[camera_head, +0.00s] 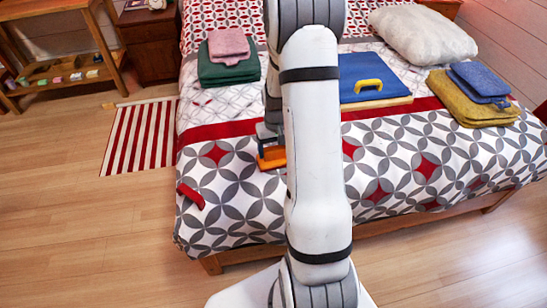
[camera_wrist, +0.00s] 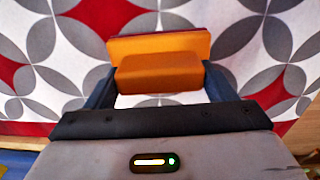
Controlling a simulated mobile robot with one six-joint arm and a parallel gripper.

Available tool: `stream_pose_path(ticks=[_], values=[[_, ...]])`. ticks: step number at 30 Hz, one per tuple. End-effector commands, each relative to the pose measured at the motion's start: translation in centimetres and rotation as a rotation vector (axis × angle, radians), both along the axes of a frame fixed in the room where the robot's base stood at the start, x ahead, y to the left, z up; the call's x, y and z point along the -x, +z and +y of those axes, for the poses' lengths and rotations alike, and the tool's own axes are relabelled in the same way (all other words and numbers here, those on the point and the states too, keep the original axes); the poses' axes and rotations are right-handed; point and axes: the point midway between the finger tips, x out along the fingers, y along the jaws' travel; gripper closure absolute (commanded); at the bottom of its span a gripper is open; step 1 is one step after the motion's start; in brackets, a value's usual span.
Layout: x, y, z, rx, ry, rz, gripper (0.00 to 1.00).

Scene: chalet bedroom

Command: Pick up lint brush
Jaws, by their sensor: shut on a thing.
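The lint brush appears to be the orange block with a flat orange plate (camera_wrist: 158,72) in the wrist view. In the head view it shows as a small orange shape (camera_head: 272,158) over the patterned bedspread, left of my arm. My gripper (camera_wrist: 159,84) has its two dark fingers on either side of the block and is shut on it. In the head view my gripper (camera_head: 268,140) is partly hidden behind my arm. I cannot tell whether the brush touches the bedspread.
A striped rug (camera_head: 138,137) lies on the left floor.

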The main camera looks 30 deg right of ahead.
Motion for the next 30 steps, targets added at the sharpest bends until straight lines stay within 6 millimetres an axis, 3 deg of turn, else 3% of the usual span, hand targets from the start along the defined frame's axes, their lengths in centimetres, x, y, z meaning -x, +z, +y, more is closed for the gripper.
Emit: stream_pose_path(ticks=[6, 14, 30], values=[[0.0, 0.0, 0.0, 0.000, -0.001, 0.000, 0.48], [0.0, 0.4, -0.1, 0.000, -0.001, -0.001, 0.48], [0.0, 9.3, -0.1, 0.000, -0.002, -0.002, 0.48]])
